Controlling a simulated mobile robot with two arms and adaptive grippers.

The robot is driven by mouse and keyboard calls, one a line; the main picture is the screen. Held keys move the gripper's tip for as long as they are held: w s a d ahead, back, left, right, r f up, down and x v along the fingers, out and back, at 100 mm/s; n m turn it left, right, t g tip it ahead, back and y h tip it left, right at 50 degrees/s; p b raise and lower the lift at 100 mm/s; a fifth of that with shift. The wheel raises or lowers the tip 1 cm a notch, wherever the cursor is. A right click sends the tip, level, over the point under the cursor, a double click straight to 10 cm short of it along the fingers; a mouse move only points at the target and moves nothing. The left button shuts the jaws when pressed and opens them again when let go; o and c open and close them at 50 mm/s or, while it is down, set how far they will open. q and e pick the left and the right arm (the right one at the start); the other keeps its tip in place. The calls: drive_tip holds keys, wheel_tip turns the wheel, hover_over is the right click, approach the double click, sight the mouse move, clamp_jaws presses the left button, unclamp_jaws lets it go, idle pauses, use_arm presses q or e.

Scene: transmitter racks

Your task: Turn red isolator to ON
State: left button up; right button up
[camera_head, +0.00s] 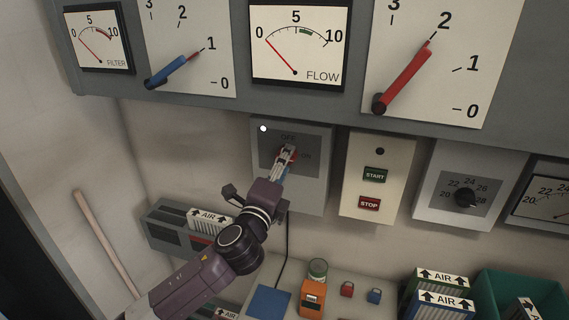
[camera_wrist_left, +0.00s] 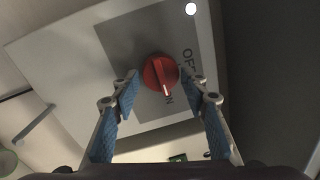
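The red isolator (camera_wrist_left: 160,73) is a round red knob with a raised grip on a grey plate. Its white mark points at the ON lettering in the left wrist view; OFF is printed to the right there. In the head view the isolator box (camera_head: 312,188) hangs under the gauge panel, its knob mostly hidden by my gripper. My left gripper (camera_head: 287,155) is at the knob. In the left wrist view its blue-padded fingers (camera_wrist_left: 160,77) are apart, one on each side of the knob, with small gaps visible. My right gripper is not in view.
A round white light (camera_head: 263,128) shows on the box's upper left corner. A START/STOP box (camera_head: 375,155) and a dial box (camera_head: 430,208) hang to the right. The gauge panel (camera_head: 220,108) overhangs above. Below is a shelf with an orange box (camera_head: 312,298) and small items.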

use_arm(q)
drive_tip(key=shift+o, duration=1)
drive_tip(key=shift+s, duration=0.1)
drive_tip(key=v, duration=1.1)
drive_tip(key=shift+s+a, duration=0.2)
drive_tip(key=shift+s, duration=0.15)
